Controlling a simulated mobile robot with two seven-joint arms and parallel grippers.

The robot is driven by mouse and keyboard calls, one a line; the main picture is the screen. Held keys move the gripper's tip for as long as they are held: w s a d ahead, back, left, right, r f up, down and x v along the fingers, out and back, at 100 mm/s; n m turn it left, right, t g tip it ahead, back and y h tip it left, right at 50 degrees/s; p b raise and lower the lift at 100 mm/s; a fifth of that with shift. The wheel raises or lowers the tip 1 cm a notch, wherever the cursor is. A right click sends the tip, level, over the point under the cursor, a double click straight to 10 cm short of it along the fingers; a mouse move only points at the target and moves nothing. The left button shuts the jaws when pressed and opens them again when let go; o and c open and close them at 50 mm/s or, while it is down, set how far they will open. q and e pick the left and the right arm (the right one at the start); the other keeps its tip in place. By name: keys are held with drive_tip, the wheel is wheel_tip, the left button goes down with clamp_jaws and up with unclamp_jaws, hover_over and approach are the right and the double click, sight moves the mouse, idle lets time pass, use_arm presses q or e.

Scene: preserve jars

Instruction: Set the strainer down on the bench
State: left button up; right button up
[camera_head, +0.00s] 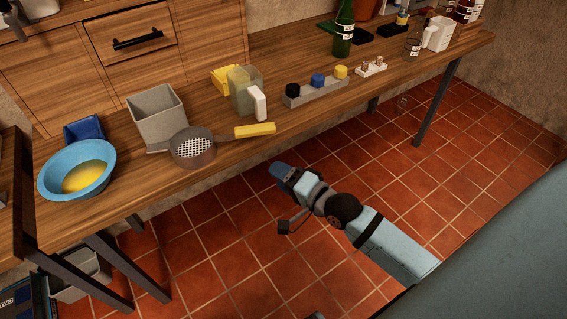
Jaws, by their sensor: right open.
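The strainer (193,153) is a grey round pan with a pale mesh bottom and a yellow handle (255,130). It appears to rest on the wooden bench (225,160) near the front edge, with its handle pointing right. My right gripper (279,170) is open and empty, in front of the bench edge, below and to the right of the handle in the picture. It is apart from the strainer. My left gripper is not in view.
A blue bowl with yellow contents (75,160) stands left of the strainer. A grey bin (157,113) stands just behind it. A greenish jug (245,92) and a grey holder with coloured knobs (318,92) stand to the right. A green bottle (343,30) is farther back.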

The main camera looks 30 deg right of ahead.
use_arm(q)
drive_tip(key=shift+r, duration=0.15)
use_arm(e)
drive_tip(key=s+a+f+n+g+h, duration=0.1)
drive_tip(key=s+a+f+n+g, duration=0.4)
drive_tip(key=s+f+n, duration=0.8)
drive_tip(key=shift+s+a+f+n+h, duration=0.3)
drive_tip(key=shift+a+f+n+h, duration=0.15)
drive_tip(key=shift+a, duration=0.6)
use_arm(q)
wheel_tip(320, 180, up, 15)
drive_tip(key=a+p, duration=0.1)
drive_tip(key=p, duration=1.8)
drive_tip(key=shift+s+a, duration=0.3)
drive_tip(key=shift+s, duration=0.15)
use_arm(e)
wheel_tip(320, 180, up, 15)
drive_tip(key=d, duration=0.1)
drive_tip(key=shift+s+d, duration=0.2)
drive_tip(key=shift+s, duration=0.25)
drive_tip(key=shift+r, duration=0.1)
